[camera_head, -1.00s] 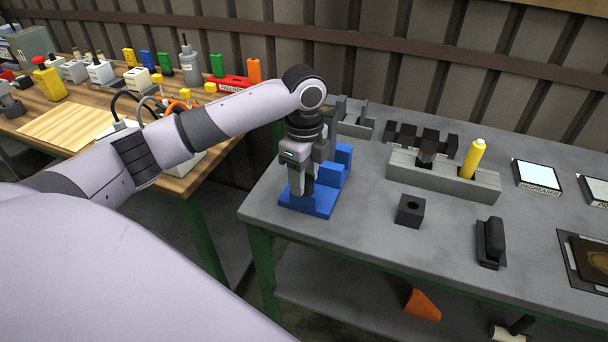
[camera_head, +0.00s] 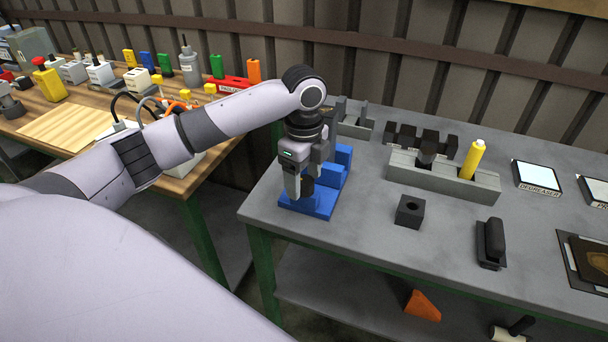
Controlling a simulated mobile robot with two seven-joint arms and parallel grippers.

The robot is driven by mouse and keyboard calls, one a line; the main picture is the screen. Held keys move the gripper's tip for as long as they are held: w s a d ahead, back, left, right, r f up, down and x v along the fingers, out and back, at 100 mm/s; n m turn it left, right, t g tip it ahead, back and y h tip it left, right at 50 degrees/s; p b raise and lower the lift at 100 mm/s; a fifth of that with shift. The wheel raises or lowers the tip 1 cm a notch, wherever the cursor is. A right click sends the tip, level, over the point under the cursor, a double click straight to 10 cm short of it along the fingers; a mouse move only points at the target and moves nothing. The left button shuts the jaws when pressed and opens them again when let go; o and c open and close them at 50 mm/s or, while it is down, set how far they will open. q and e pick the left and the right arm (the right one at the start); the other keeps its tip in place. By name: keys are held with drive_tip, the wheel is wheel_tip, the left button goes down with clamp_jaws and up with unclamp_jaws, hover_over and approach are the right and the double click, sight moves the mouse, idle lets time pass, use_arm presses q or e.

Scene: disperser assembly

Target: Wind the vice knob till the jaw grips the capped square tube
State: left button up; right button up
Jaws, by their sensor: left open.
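The blue vice (camera_head: 338,172) stands near the left end of the grey bench, its base flat on the top. My left gripper (camera_head: 299,190) points down over the front of the vice, its fingers open and low beside a dark part that may be the knob. The gripper and wrist cover much of the vice, so the knob is not clear and I cannot tell whether the fingers touch it. I cannot make out the capped square tube or the gap at the jaw. My right gripper is not in view.
The grey bench (camera_head: 365,236) holds a grey rack (camera_head: 450,181) with a yellow cylinder (camera_head: 472,160), a black block with a hole (camera_head: 409,211) and a black brush-like tool (camera_head: 491,243). Bare bench lies right of the vice. A wooden table (camera_head: 65,128) with bottles stands left.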

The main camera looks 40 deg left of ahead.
sight(304, 180)
use_arm(q)
wheel_tip(304, 180, up, 7)
drive_tip(key=shift+r, duration=0.1)
idle(0.3)
